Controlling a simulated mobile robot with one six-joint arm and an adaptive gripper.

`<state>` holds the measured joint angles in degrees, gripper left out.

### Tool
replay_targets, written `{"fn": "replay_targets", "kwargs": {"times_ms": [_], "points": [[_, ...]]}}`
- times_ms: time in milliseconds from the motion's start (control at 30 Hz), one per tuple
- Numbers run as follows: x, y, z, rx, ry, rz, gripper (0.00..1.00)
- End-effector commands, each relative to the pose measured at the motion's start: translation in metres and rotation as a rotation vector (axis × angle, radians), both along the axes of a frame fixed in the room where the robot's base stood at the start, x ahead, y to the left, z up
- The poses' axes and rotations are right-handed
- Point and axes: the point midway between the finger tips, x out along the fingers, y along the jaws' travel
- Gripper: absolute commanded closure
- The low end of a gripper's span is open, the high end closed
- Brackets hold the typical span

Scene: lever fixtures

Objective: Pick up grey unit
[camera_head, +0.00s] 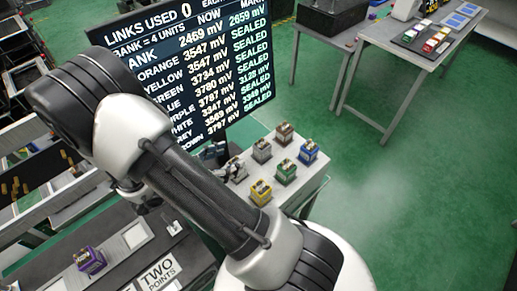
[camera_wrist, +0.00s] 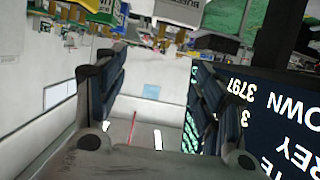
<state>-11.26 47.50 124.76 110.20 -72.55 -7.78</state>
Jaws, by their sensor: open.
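The grey unit (camera_head: 262,150) appears to be the grey block with a lighter top standing upright on the pale table, in the back row left of a brown unit (camera_head: 284,133). My gripper (camera_head: 222,168) is at the table's left side, mostly hidden behind my arm, beside a pale unit (camera_head: 238,170). In the wrist view my gripper (camera_wrist: 155,80) is open, with nothing seen between its fingers. Several units hang upside down along that view's top edge, among them a pale one with lettering (camera_wrist: 180,10); I cannot tell which is grey.
Blue (camera_head: 308,151), green (camera_head: 286,171) and yellow (camera_head: 260,191) units stand close by on the pale table. The dark display board (camera_head: 190,65) rises behind my gripper. A purple unit (camera_head: 90,260) is on the left bench. Green floor is open at right.

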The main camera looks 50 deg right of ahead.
Motion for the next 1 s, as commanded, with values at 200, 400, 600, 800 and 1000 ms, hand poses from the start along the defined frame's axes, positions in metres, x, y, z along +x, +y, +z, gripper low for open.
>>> {"fn": "replay_targets", "kwargs": {"times_ms": [200,400,600,800,1000], "points": [[-0.006,-0.046,-0.020,0.001,0.001,-0.005,0.37],[-0.008,-0.072,-0.029,0.001,0.000,-0.002,0.37],[-0.009,-0.083,-0.035,0.001,0.000,-0.001,0.37],[-0.009,-0.110,-0.052,0.002,-0.001,-0.004,0.37],[-0.010,-0.123,-0.055,0.002,-0.001,0.001,0.37]]}}
